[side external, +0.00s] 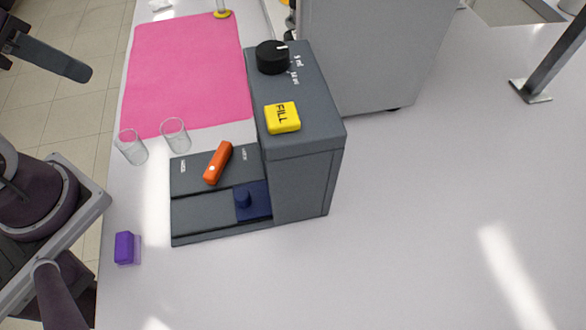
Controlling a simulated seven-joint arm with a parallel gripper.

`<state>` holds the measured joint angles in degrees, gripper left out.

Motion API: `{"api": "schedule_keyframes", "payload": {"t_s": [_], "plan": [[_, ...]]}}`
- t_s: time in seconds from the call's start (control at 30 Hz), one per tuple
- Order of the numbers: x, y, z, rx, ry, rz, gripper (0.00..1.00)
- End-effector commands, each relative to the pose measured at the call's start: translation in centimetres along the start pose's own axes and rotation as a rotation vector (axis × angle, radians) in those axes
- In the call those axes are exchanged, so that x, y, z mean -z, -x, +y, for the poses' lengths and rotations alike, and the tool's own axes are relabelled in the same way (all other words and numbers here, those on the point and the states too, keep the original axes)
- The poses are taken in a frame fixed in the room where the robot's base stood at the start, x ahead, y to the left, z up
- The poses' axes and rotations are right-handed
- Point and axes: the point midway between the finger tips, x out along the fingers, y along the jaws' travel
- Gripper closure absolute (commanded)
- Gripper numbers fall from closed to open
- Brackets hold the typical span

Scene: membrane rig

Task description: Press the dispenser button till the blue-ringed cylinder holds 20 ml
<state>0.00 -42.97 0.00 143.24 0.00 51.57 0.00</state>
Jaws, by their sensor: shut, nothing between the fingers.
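The dispenser (310,180) is a dark grey box standing on the white bench. Its yellow button (282,117), marked FILL, sits on its top. A black knob (272,57) with a white mark and small volume labels is behind the button. A clear cylinder (222,5) with a yellow base is cut off by the top edge; its level cannot be read. I see no blue ring on any vessel. My gripper is not in view.
An orange lever (217,163) and a navy block (253,201) with a peg are on the dispenser's low base. A purple block (125,248) lies near the bench edge.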

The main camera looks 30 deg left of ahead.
Motion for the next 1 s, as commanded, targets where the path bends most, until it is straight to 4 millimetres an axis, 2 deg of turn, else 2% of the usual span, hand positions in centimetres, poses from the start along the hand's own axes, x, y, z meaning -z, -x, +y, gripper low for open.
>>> {"api": "schedule_keyframes", "payload": {"t_s": [0.47, 0.57, 0.67, 0.8, 0.9, 1.0], "plan": [[0.1, 0.0, 0.0, -0.001, -0.005, 0.001, 1.00], [1.4, 0.3, 0.7, -0.015, -0.090, 0.017, 1.00], [4.4, 0.9, 2.8, -0.052, -0.294, 0.065, 1.00], [8.8, 2.0, 8.2, -0.121, -0.641, 0.167, 1.00], [10.8, 2.9, 12.7, -0.168, -0.858, 0.245, 1.00], [11.8, 3.9, 17.1, -0.214, -1.041, 0.321, 1.00]]}}
